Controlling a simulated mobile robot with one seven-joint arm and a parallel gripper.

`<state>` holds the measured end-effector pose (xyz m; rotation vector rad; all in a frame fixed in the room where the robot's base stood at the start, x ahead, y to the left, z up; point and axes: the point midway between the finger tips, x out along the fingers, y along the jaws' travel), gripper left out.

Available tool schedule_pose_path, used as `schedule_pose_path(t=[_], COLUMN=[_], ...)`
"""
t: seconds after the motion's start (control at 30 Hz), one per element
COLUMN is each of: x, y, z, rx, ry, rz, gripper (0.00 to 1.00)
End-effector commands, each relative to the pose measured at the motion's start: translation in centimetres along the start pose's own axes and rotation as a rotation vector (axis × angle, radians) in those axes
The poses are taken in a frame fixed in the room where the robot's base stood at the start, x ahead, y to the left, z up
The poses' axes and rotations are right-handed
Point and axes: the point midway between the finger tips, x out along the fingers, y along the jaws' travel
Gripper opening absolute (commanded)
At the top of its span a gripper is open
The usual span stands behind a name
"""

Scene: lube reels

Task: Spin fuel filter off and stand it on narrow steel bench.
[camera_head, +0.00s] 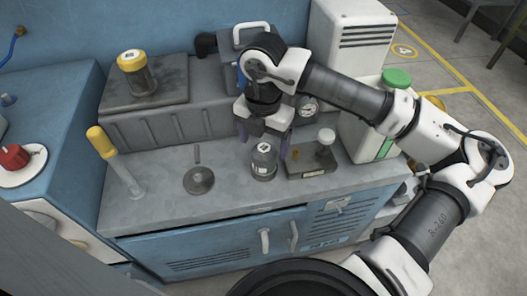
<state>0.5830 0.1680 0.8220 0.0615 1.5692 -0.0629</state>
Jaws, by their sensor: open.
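A dark grey canister with a white label on top (264,162), which looks like the fuel filter, stands upright on the narrow grey steel bench top (225,205). My gripper (265,140) is open, pointing down over the canister, with its fingers on either side of the canister's top. I cannot tell whether the fingers touch it. A flat round grey disc (198,181) lies on the bench to the left, with a short thin rod behind it.
A yellow-handled upright lever (103,143) stands at the bench's left. A yellow-capped jar (136,75) sits on the raised rear block. Right of the canister are a small block with a white knob (325,140), a gauge (308,107) and a green-capped white container (372,135).

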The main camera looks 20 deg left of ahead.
Motion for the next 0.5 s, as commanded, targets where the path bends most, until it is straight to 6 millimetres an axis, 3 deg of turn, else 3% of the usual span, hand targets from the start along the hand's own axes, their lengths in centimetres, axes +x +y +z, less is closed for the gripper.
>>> schedule_pose_path(t=[0.2, 0.5], x=[3.6, 5.4], y=[0.0, 0.0], z=[-0.1, 0.0], rx=[-0.001, -0.001], ry=[0.003, 0.000], rz=[0.001, 0.001], gripper=[0.79, 0.79])
